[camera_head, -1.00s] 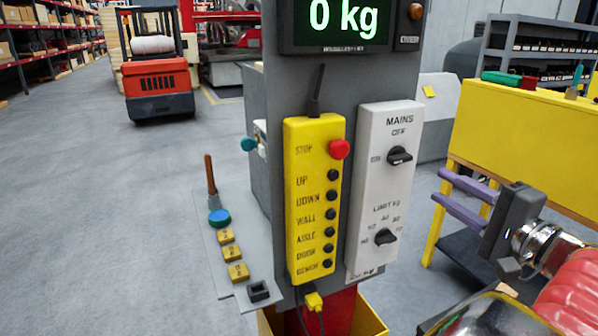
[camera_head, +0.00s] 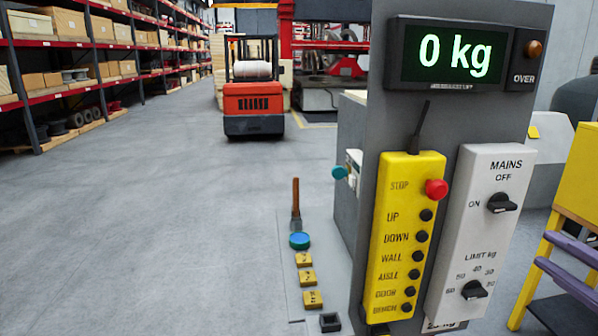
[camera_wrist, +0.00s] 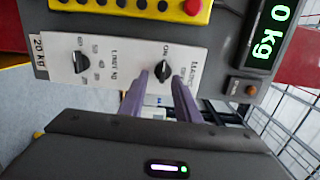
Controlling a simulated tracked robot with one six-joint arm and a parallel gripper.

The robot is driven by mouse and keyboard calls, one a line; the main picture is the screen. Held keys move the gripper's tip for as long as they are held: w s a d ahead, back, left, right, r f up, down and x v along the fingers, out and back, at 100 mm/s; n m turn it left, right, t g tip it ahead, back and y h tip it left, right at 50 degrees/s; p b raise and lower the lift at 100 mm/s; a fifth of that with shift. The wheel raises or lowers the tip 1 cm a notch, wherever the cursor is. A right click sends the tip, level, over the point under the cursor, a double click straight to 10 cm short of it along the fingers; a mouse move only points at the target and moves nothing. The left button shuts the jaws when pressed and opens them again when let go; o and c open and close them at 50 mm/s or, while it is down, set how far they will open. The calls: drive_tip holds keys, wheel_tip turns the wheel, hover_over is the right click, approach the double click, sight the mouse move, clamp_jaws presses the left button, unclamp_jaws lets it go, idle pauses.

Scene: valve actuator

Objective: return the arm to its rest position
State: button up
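My gripper (camera_head: 543,249) shows at the right edge in the head view, with only its two purple fingers visible. Most of my arm is out of that view. In the wrist view the two fingers (camera_wrist: 159,85) stand apart with nothing between them, so it is open and empty. They point towards the grey panel, where the white switch box (camera_head: 481,235) is marked MAINS and LIMIT kg. In the head view the fingers are to the right of this box. I cannot tell whether they touch anything.
A yellow pendant (camera_head: 405,240) with a red STOP button hangs left of the switch box. The display (camera_head: 453,53) reads 0 kg. A yellow bench (camera_head: 575,185) stands at the right, behind the fingers. Open floor (camera_head: 180,220) lies left, with a red forklift (camera_head: 253,105) behind.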

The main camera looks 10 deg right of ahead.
drive_tip(key=w+a+f+n+g+y, duration=0.2)
drive_tip(key=w+a+n+g, duration=0.15)
drive_tip(key=a, duration=0.55)
drive_tip(key=w+a+f+n+g+y, duration=0.2)
drive_tip(key=a+n+g, duration=0.25)
drive_tip(key=a, duration=0.45)
drive_tip(key=w+a+f+n+g+y, duration=0.25)
drive_tip(key=a+n, duration=0.25)
drive_tip(key=a, duration=0.4)
drive_tip(key=s+a+f+n+g+h, duration=0.1)
drive_tip(key=s+f+n+h, duration=0.3)
drive_tip(key=s+f+h, duration=0.4)
drive_tip(key=shift+s+a+f, duration=0.6)
drive_tip(key=shift+s+f, duration=0.8)
drive_tip(key=shift+f, duration=0.35)
drive_tip(key=shift+d+g, duration=0.2)
drive_tip(key=shift+g, duration=0.05)
